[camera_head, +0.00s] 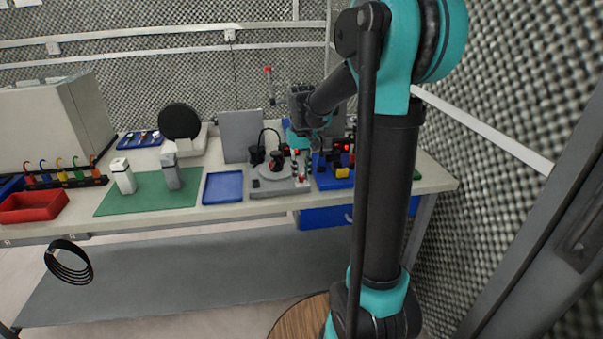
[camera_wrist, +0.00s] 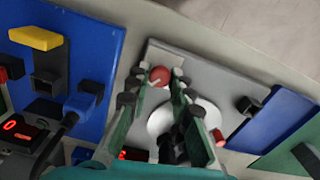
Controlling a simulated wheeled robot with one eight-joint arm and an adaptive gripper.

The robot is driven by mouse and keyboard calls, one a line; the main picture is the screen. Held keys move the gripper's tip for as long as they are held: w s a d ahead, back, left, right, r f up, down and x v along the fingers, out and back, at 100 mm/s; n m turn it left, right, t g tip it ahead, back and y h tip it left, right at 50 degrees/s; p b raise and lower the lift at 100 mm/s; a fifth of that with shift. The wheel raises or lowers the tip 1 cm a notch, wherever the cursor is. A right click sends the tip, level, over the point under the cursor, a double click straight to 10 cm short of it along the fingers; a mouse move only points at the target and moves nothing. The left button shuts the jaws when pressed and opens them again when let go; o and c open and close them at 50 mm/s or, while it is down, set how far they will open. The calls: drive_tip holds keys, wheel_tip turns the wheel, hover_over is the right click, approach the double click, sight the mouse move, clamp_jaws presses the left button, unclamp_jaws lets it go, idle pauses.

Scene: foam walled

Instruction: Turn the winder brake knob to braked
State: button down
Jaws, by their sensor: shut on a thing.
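The winder (camera_head: 262,187) is a grey base with a pale round platter on the workbench; in the wrist view its grey plate (camera_wrist: 205,75) and the white platter (camera_wrist: 160,120) show. A round red knob (camera_wrist: 158,75), which I take for the brake knob, sits near the plate's corner; it also shows in the head view (camera_head: 302,179). My gripper (camera_wrist: 156,82) points down over that corner, its two fingers on either side of the knob and shut on it. My gripper also shows in the head view (camera_head: 302,170). The knob's setting is not readable.
A blue panel with a yellow block (camera_head: 342,172) and red displays stands close on the right. A blue tray (camera_head: 222,187) and a green mat (camera_head: 140,200) lie to the left. A grey upright panel (camera_head: 240,135) stands behind. A foam wall bounds the right side.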

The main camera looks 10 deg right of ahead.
sight(302, 175)
drive_tip(key=shift+m, duration=0.7)
drive_tip(key=c, duration=1.3)
unclamp_jaws()
wheel_tip(302, 175, up, 12)
